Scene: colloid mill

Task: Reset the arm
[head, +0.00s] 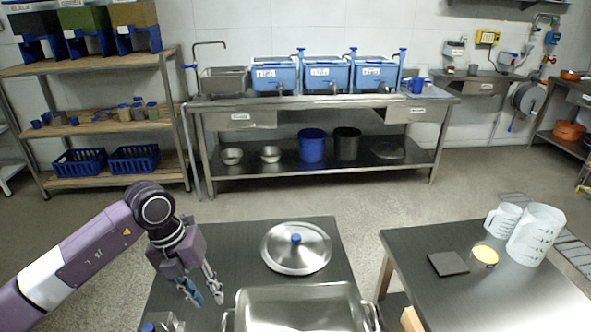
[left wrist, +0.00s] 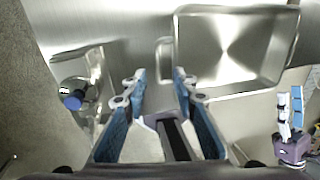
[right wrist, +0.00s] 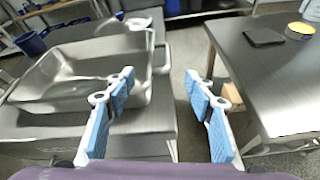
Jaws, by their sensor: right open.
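My left arm (head: 75,258) comes in from the left in the head view. Its gripper (head: 203,291) points down over the front table, left of the metal lid, with its blue fingers apart.
A steel pan (head: 297,310) and a round lid (head: 296,255) with a blue knob are on the front table. The right table (head: 500,290) holds a dark square pad (head: 448,263), a yellow-topped tub (head: 485,256) and two measuring jugs (head: 535,235). Floor is clear behind.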

